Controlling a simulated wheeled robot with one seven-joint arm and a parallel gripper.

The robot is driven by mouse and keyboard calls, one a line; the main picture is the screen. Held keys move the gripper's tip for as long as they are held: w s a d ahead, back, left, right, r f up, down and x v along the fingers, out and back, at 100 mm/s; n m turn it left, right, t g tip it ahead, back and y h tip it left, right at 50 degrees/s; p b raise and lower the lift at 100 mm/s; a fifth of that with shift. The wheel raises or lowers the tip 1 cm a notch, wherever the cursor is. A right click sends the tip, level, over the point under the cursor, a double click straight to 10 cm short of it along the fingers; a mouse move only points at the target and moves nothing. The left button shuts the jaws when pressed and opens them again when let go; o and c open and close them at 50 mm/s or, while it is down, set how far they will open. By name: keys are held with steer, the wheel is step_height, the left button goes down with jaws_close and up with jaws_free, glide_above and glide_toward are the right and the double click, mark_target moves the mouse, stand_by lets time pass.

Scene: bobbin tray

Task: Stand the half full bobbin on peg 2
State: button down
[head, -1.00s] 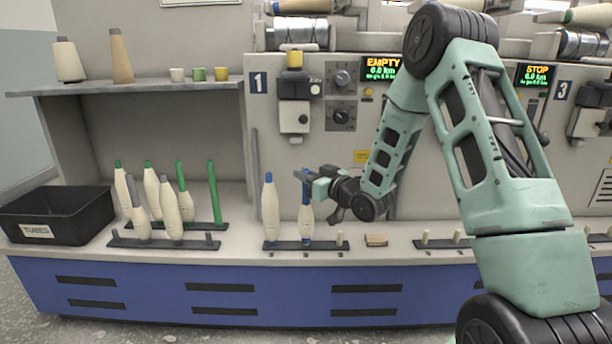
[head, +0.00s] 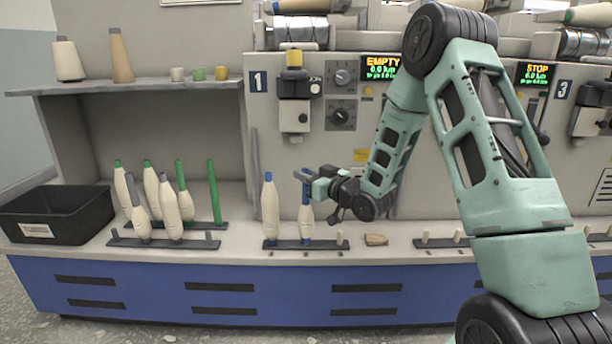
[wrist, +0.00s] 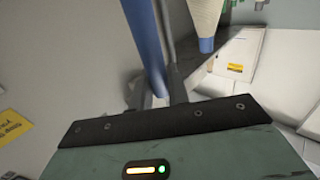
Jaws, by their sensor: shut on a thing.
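The half full bobbin (head: 305,214) is upright, with cream yarn low on its blue tube. My gripper (head: 305,175) is shut on the bare upper part of that tube. The blue tube also shows in the wrist view (wrist: 144,45). The bobbin's foot is over the middle place, peg 2, of the dark peg rail (head: 323,245) and looks down at the rail. I cannot tell whether it is fully seated; peg 2 itself is hidden. A fuller blue-tipped bobbin (head: 270,210) stands on the left peg. The right peg (head: 339,238) is bare.
A small tan block (head: 376,240) lies right of the rail. Left are green and grey bobbins on rails (head: 160,243) and a black tubes bin (head: 60,215). More bare pegs (head: 425,236) stand right. The machine face (head: 225,120) rises behind the rail.

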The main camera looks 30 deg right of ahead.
steer(key=shift+f+b, duration=0.3)
steer(key=shift+f, duration=0.15)
steer(key=c, duration=1.6)
jaws_free()
steer(key=shift+s+d+b, duration=0.1)
steer(key=shift+s+d, duration=0.25)
steer(key=shift+s, duration=1.45)
steer(key=shift+s+d+b, duration=0.15)
steer(key=shift+s+d, duration=0.2)
steer(key=shift+s, duration=1.45)
steer(key=shift+s+d+b, duration=0.1)
steer(key=shift+s+d, duration=0.25)
steer(key=shift+s, duration=1.45)
